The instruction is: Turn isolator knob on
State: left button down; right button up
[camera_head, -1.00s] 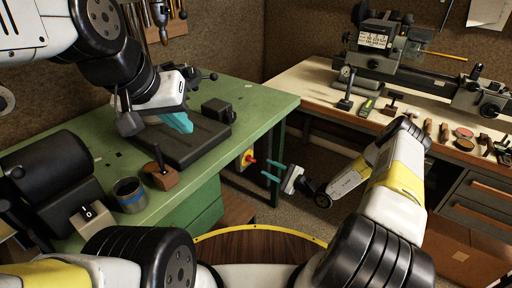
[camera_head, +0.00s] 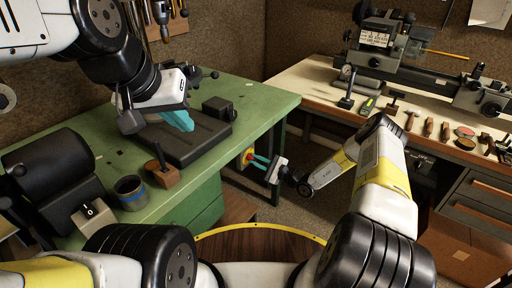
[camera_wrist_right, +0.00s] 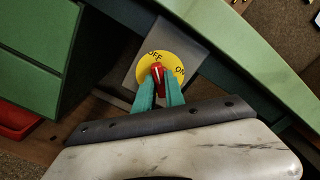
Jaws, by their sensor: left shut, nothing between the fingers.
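The isolator is a yellow disc (camera_wrist_right: 173,61) marked OFF and ON on a grey box. In the head view it (camera_head: 245,158) is on the green bench's right side. Its red knob (camera_wrist_right: 158,75) points towards OFF in the right wrist view. My right gripper (camera_wrist_right: 159,82) is at the knob, with one teal finger on each side. I cannot tell whether the fingers press on it. In the head view the right gripper (camera_head: 259,162) reaches the disc from the right. My left gripper (camera_head: 180,121) is shut and empty above the dark plate on the green bench.
The green bench (camera_head: 262,95) holds a black machine (camera_head: 50,170), a tin (camera_head: 130,190) and a wooden block with a lever (camera_head: 163,175). A second bench (camera_head: 310,75) with a lathe and tools stands at the right. Floor is free between the benches.

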jog(key=shift+m, duration=0.3)
grip_shut()
jog(key=m, duration=0.3)
jog(key=shift+m, duration=0.4)
jog(key=m, duration=0.9)
jog(key=shift+m, duration=2.2)
jog(key=o, duration=0.7)
grip_release()
jog(key=shift+o, duration=0.2)
